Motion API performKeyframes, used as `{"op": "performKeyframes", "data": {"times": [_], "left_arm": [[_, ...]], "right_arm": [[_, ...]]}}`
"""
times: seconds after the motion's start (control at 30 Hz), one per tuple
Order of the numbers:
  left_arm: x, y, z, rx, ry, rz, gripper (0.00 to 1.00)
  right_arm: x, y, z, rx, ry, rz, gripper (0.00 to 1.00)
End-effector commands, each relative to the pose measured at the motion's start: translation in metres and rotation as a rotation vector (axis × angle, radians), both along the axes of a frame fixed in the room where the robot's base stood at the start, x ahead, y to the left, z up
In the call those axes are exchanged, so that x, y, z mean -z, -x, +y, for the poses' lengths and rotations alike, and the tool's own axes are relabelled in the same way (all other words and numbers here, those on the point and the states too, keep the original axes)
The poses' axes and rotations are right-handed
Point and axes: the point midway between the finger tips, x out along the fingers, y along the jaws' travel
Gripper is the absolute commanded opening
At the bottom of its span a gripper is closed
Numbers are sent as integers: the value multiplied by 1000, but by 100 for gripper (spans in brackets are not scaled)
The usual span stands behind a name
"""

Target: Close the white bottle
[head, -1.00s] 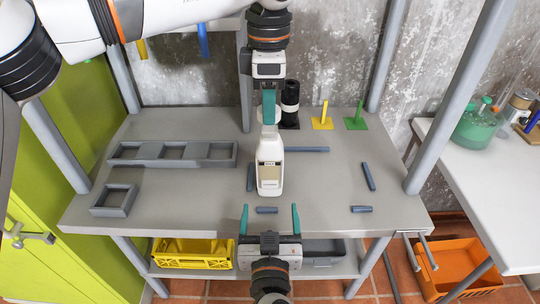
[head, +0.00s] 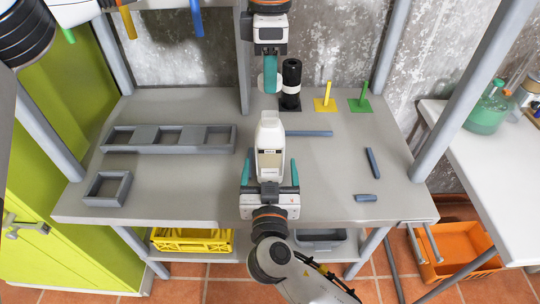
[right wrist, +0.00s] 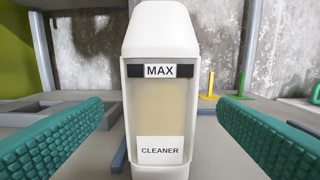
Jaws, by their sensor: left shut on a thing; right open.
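In the right wrist view gaps show between each finger and the bottle. My left gripper (head: 270,75) is above and behind the bottle, shut on a small whitish piece (head: 262,84) that looks like a cap, clear of the bottle's top.
A black cylinder (head: 291,80) stands right behind the bottle, close to the left gripper. Yellow (head: 326,103) and green (head: 362,104) pegs stand further right. A grey three-compartment frame (head: 170,138) and a square frame (head: 107,188) lie left. Blue-grey bars (head: 372,163) lie right.

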Motion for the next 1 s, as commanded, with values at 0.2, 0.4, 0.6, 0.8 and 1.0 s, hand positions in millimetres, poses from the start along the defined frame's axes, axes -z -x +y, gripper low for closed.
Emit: {"op": "performKeyframes", "data": {"times": [0.2,0.4,0.6,0.8,1.0], "left_arm": [[0,0,0,0,0,0,17],[0,0,0,0,0,0,17],[0,0,0,0,0,0,17],[0,0,0,0,0,0,17],[0,0,0,0,0,0,17]], "right_arm": [[-1,-44,0,1,2,-4,82],[0,-69,0,0,1,-1,82],[0,-78,0,0,0,0,82],[0,-78,0,0,-1,1,82],[0,-78,0,0,-1,1,59]]}}
